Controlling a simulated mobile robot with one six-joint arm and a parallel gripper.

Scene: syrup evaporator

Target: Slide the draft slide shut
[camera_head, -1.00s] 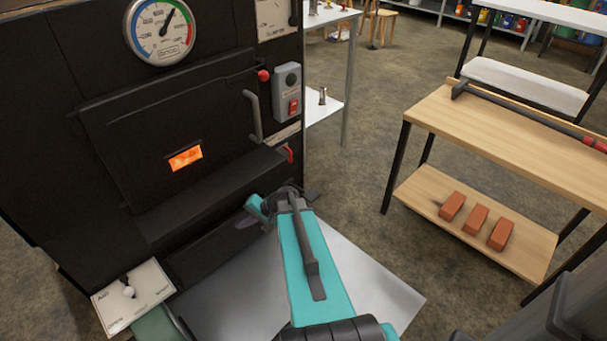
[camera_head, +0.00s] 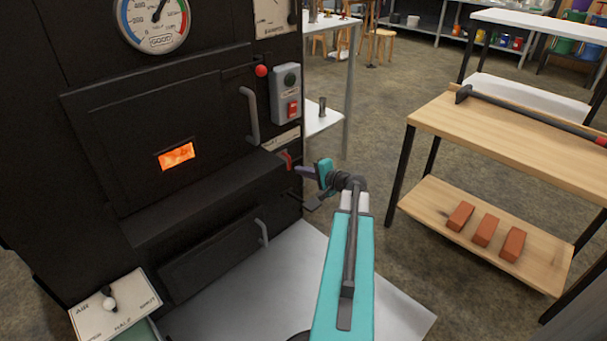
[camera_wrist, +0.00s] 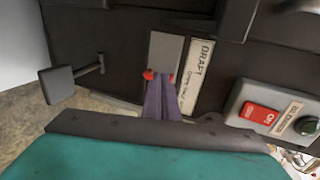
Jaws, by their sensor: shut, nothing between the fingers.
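The draft slide shows in the wrist view as a grey plate (camera_wrist: 165,48) on the dark panel, beside a white label (camera_wrist: 199,72) reading DRAFT. In the head view the red handle (camera_head: 286,159) sits at the right edge of the black evaporator front. My gripper (camera_head: 301,169) is shut and empty, its tips pointing left at the handle, very close. I cannot tell whether they touch. The same gripper (camera_wrist: 161,82) fills the lower middle of the wrist view.
A switch box (camera_head: 288,92) is fixed above the handle. The firebox door (camera_head: 170,140) has a glowing window and a grey bar handle. A lever plate marked AIR (camera_head: 115,305) is at lower left. A wooden bench (camera_head: 520,120) with bricks below stands right, across open floor.

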